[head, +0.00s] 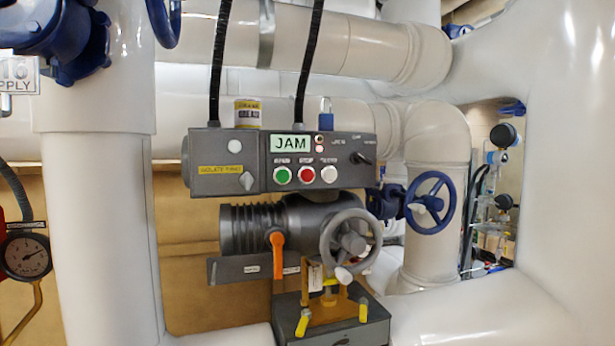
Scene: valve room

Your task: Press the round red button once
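The round red button (307,175) is on the front of a grey control box (230,160), in a row between a green button (282,176) and a white button (329,174). A small label sits above each button. A display (290,143) above them reads "JAM". My gripper is not in the head view, so nothing of mine covers the button.
A black selector knob (361,157) is right of the buttons. Below are a grey handwheel (350,240) and an orange lever (277,254). A blue handwheel (430,202) stands to the right. Large white pipes (100,220) flank the box; a gauge (26,257) is at left.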

